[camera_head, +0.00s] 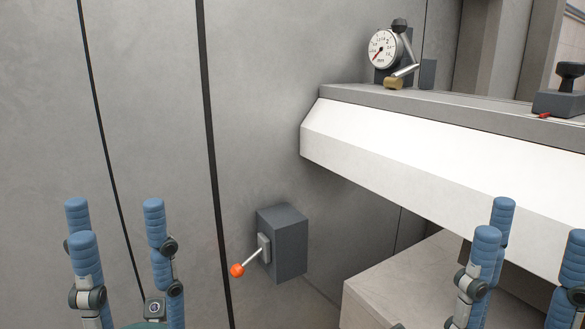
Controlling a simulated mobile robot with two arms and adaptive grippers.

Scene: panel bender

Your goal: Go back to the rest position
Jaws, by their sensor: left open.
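My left gripper (117,228) is at the lower left, its blue fingers pointing up and spread apart. It is open with nothing between the fingers. My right gripper (532,245) is at the lower right, its blue fingers also spread, with the outer finger partly cut off by the picture edge. It is open, and I see nothing held in it. Both stand in front of the machine, apart from the lever and the dial.
A grey box (285,243) with an orange-knobbed lever (237,270) is on the panelled wall between my grippers. A white beam (430,160) with a ledge juts out at right. A dial gauge (383,49) and a dark handled block (562,100) stand on the ledge. A pale block (385,285) lies below.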

